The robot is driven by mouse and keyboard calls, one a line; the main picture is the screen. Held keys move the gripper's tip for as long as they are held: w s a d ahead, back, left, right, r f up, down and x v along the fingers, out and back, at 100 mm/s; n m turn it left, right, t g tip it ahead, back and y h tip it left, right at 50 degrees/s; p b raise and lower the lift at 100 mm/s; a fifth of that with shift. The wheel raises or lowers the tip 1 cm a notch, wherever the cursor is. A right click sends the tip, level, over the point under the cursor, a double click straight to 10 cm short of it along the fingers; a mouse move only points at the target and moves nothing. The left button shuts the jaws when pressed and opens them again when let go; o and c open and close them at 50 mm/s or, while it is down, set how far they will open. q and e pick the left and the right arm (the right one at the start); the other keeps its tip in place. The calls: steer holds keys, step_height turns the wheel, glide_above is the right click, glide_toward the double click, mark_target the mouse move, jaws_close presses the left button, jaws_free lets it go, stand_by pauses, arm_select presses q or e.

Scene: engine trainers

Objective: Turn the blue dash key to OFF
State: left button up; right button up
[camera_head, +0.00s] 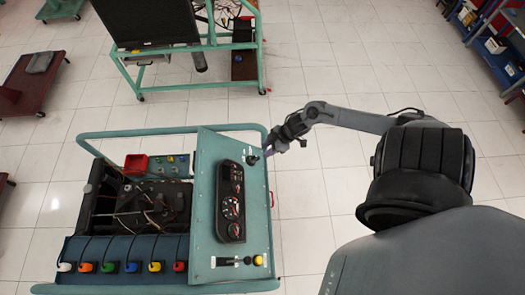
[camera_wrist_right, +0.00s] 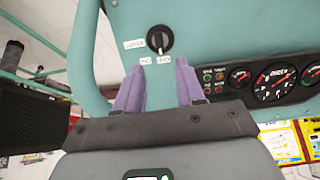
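In the head view the gripper (camera_head: 268,150) is beside the switch. My left gripper is not in view.
A gauge cluster (camera_head: 230,201) fills the panel's middle. A yellow knob (camera_head: 258,260) sits near its lower end. A teal tube rail (camera_wrist_right: 84,55) runs left of the switch. A second trainer stand (camera_head: 190,50) stands behind.

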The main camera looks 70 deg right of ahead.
steer(key=shift+v, duration=0.8)
